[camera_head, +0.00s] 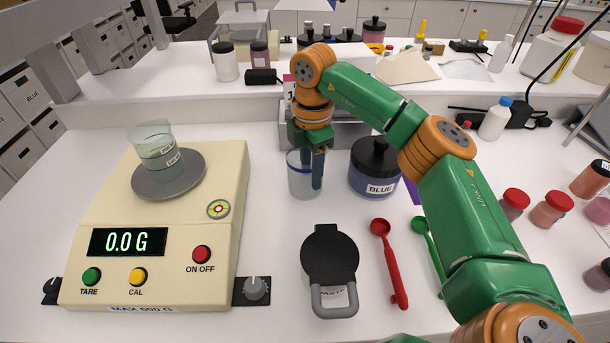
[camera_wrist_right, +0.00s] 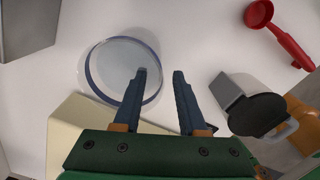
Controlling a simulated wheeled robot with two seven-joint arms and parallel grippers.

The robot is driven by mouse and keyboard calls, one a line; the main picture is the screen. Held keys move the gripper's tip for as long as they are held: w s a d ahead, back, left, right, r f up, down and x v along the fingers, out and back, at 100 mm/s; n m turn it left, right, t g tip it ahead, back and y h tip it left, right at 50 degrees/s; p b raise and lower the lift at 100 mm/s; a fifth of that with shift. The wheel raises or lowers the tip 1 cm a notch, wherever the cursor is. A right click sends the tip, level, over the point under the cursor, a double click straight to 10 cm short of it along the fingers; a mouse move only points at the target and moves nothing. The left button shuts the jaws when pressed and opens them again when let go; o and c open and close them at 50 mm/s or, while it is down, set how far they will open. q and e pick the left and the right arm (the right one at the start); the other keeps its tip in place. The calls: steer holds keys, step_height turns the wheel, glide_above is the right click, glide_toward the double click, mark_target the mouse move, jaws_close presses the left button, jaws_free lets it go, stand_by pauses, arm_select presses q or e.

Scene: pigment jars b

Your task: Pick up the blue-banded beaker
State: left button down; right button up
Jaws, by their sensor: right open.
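The blue-banded beaker (camera_head: 300,186) is clear glass with a blue band at its rim. It stands upright on the white bench between the scale and the blue jar. My right gripper (camera_head: 313,184) points down at the beaker's right side, open and empty. In the right wrist view the beaker (camera_wrist_right: 108,68) lies left of centre. There one fingertip of the right gripper (camera_wrist_right: 160,74) overlaps the beaker's opening and the other is outside its rim. I cannot tell how far the fingertips reach down or whether they touch the glass. My left gripper is not in view.
A cream scale (camera_head: 105,205) reading 0.0 G holds another glass beaker (camera_head: 157,153) at left. A blue-labelled jar (camera_head: 374,177) stands close right. A black-lidded device (camera_head: 329,254), red scoop (camera_head: 390,262) and green scoop (camera_head: 425,236) lie in front. Red-lidded jars (camera_head: 513,205) stand at right.

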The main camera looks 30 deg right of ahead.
mark_target(313, 198)
steer(key=f, duration=0.2)
steer(key=f+p, duration=0.1)
steer(key=d+f, duration=0.1)
steer(key=f, duration=0.1)
steer(key=shift+f+p, duration=0.35)
steer(key=shift+a, duration=0.1)
jaws_close()
stand_by(0.8)
